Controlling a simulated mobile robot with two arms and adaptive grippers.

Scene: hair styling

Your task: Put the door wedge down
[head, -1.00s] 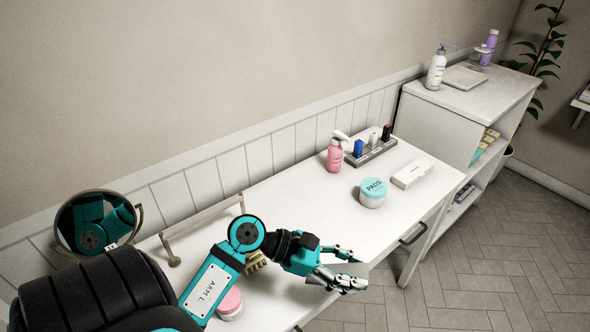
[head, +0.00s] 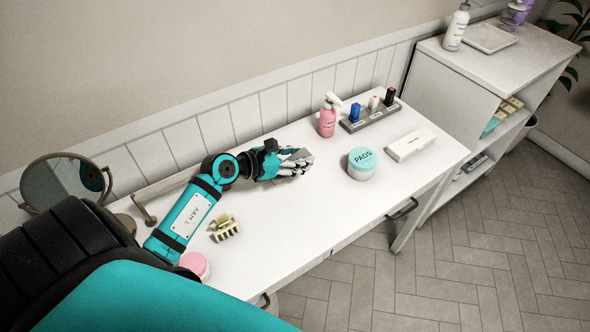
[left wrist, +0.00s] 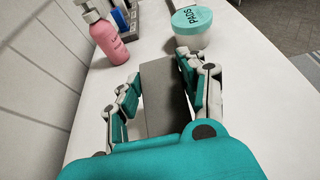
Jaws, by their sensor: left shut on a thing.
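The door wedge is a grey block (left wrist: 163,97) between the fingers of my left gripper (left wrist: 160,95) in the left wrist view. In the head view my left gripper (head: 291,163) is over the middle of the white table, and a grey end of the wedge (head: 303,155) shows at its fingertips. The gripper is shut on the wedge. I cannot tell whether the wedge touches the table top (head: 300,215). My right gripper is not in view.
A pink pump bottle (head: 327,120), a rack of bottles (head: 369,116), a round pads jar (head: 361,163) and a white box (head: 410,145) stand beyond the gripper. A hair clip (head: 224,227), pink jar (head: 195,265) and mirror (head: 62,181) are nearer. The table's front middle is clear.

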